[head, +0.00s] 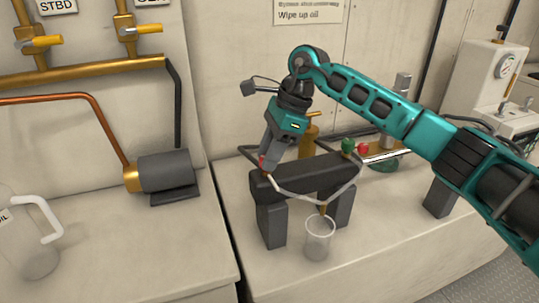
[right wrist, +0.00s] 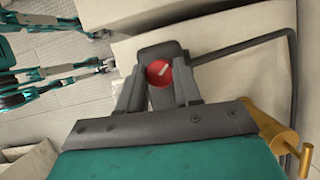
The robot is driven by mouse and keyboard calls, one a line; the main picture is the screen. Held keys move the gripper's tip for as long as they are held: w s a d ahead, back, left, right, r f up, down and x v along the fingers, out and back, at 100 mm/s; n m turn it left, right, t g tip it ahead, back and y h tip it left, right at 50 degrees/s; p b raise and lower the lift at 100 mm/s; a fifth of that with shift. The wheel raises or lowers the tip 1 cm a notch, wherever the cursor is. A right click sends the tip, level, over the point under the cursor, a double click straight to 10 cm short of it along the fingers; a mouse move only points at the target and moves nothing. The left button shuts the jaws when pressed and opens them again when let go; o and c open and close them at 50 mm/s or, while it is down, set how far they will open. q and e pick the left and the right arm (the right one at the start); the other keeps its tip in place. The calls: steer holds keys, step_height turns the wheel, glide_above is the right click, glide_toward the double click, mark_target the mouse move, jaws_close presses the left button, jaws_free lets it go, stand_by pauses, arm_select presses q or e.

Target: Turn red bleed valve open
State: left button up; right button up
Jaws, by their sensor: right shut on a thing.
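The red bleed valve (right wrist: 159,73) is a round red knob with a white pointer line, on the end of a dark block (right wrist: 160,52). In the right wrist view it lies between the two fingers of my right gripper (right wrist: 160,90), which is shut on it. The pointer line slants slightly up to the right. In the head view my right gripper (head: 263,163) reaches down to the left end of the dark block (head: 310,175), and only a sliver of red (head: 261,161) shows beside the fingers. My left gripper is not in view.
A clear cup (head: 318,238) stands below the block's front. A green knob (head: 347,145) and another red knob (head: 363,149) are behind its right end. A dark cylinder (head: 165,170), brass valves (head: 42,40) and a clear jug (head: 35,240) are at left. A gap separates the two counters.

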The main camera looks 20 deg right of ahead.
steer(key=n+g, duration=0.1)
steer(key=n, duration=0.3)
steer(key=shift+w+n+g+b, duration=0.15)
steer(key=shift+n+g+b, duration=0.15)
steer(key=shift+g, duration=0.1)
steer(key=n+g, duration=0.1)
steer(key=n, duration=0.2)
steer(key=shift+w+a+r+h, duration=0.1)
steer(key=shift+h, duration=0.3)
steer(key=shift+n+g+h, duration=0.3)
steer(key=shift+n+h, duration=0.1)
steer(key=shift+n, duration=0.8)
steer(key=o, duration=1)
steer(key=shift+o, duration=0.2)
